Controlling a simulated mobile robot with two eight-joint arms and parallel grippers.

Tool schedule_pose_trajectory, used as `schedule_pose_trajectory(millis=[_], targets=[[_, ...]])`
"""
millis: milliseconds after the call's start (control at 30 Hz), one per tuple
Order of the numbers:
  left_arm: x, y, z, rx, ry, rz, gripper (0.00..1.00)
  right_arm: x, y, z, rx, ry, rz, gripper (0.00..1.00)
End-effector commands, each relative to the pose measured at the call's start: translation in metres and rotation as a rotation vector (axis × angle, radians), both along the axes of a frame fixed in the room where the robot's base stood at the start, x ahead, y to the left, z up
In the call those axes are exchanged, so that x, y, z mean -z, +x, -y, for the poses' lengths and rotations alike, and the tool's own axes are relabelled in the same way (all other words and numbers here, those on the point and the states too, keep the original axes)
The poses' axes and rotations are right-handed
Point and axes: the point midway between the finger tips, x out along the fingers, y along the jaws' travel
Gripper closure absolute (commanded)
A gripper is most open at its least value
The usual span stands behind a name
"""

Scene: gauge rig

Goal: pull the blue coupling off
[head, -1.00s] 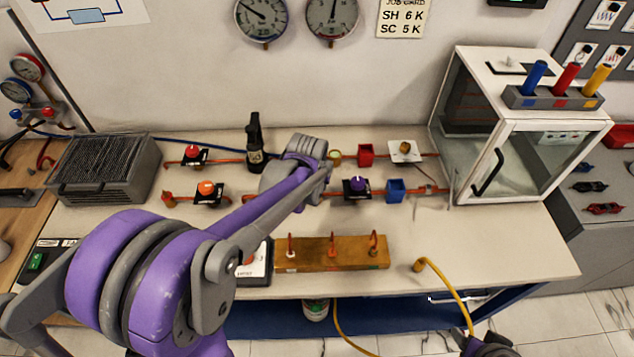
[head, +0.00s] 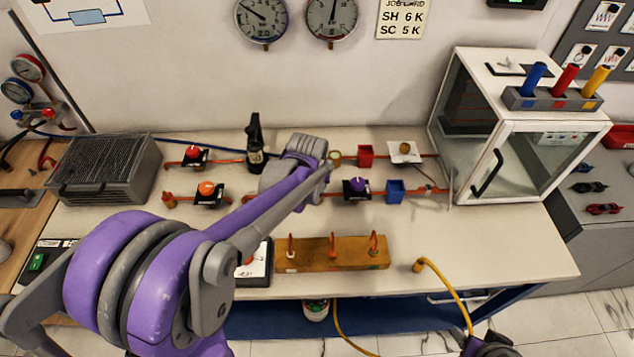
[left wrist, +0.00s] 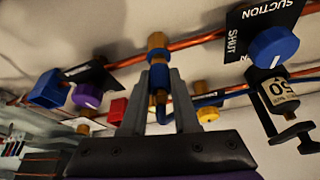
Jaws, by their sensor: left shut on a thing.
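The blue coupling (left wrist: 160,77) shows in the left wrist view between the fingers of my left gripper (left wrist: 160,98), which is shut on it. Its upper end meets a brass fitting (left wrist: 157,46) on the copper pipe, with no gap that I can see. A blue hose (left wrist: 210,98) runs off to the right beside the gripper. In the head view my left arm reaches over the bench, and its hand hides the coupling. My right gripper (head: 487,346) is only partly visible at the bottom edge, near a yellow hose (head: 452,290); its fingers are unclear.
Near the grip are a blue valve knob (left wrist: 272,47), a black bottle-like item (head: 255,145), a purple knob (head: 357,185), and red (head: 366,155) and blue (head: 395,190) blocks. A wooden block (head: 345,258) with copper stubs lies in front. A glass-fronted cabinet (head: 522,120) stands right.

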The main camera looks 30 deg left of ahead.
Motion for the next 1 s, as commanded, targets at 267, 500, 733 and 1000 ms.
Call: schedule_pose_trajectory(millis=[267, 500, 733, 1000], targets=[[-0.017, 0.001, 0.000, 0.000, 0.001, 0.002, 1.00, -0.013, 0.005, 0.000, 0.000, 0.000, 0.010, 0.31], [-0.029, 0.001, 0.000, 0.000, 0.001, 0.002, 1.00, -0.022, 0.009, 0.000, 0.000, 0.000, 0.017, 0.31], [-0.040, 0.001, 0.000, 0.000, 0.001, 0.002, 1.00, -0.030, 0.013, 0.000, 0.000, 0.000, 0.025, 0.31], [-0.046, 0.000, 0.000, 0.000, 0.000, 0.001, 1.00, -0.035, 0.015, 0.000, 0.000, 0.000, 0.029, 0.31]])
